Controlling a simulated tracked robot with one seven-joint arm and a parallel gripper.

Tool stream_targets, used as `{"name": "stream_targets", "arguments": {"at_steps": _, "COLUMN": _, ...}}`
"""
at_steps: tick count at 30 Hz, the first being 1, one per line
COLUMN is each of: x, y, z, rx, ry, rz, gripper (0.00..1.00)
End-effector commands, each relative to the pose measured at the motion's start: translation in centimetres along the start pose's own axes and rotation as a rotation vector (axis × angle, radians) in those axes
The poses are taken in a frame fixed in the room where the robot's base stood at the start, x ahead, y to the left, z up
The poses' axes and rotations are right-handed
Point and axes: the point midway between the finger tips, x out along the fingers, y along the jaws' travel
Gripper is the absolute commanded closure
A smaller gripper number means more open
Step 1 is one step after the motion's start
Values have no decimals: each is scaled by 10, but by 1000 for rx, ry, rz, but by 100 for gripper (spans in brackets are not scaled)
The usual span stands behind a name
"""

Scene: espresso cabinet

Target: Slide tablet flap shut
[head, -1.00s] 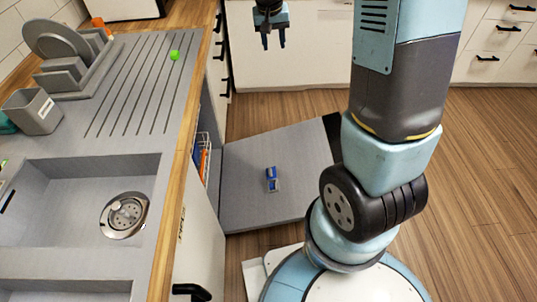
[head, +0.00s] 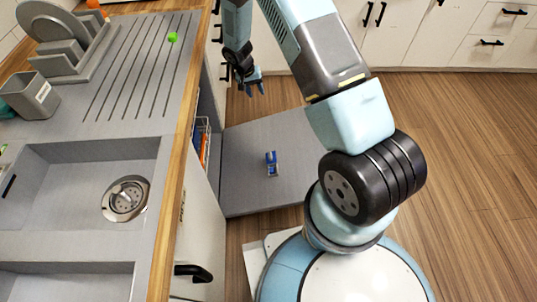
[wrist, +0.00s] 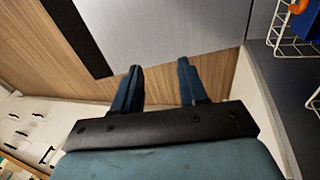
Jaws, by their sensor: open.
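The small blue tablet flap (head: 271,157) sits with a paler part below it on the grey inner face of the lowered dishwasher door (head: 245,190). It is too small to tell how far it is slid. My gripper (head: 254,92) is open and empty, in the air beyond the far edge of the door and to the upper left of the flap in the head view. In the wrist view my gripper (wrist: 159,75) shows two parted dark blue fingers with nothing between them. The grey door (wrist: 165,25) lies ahead of them, and the flap is not in this view.
A wire rack (head: 201,140) with orange items shows inside the dishwasher; it is also at the wrist view's upper right (wrist: 290,40). The counter with its sink (head: 60,180) borders the door on the left. Open wood floor (head: 455,180) lies to the right.

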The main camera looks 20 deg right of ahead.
Motion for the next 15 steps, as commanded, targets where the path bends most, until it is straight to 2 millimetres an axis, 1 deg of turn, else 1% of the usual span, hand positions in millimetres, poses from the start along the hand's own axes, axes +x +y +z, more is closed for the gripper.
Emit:
{"name": "stream_targets", "arguments": {"at_steps": 1, "x": 21, "y": -8, "z": 5, "rx": -7, "ry": -9, "rz": 9, "gripper": 57}}
{"name": "stream_targets", "arguments": {"at_steps": 3, "x": 45, "y": -16, "z": 11, "rx": -10, "ry": -19, "rz": 19, "gripper": 57}}
{"name": "stream_targets", "arguments": {"at_steps": 8, "x": 102, "y": -32, "z": 28, "rx": -17, "ry": -39, "rz": 39, "gripper": 57}}
{"name": "stream_targets", "arguments": {"at_steps": 12, "x": 151, "y": -44, "z": 48, "rx": -24, "ry": -56, "rz": 56, "gripper": 57}}
{"name": "stream_targets", "arguments": {"at_steps": 15, "x": 182, "y": -50, "z": 62, "rx": -30, "ry": -67, "rz": 68, "gripper": 57}}
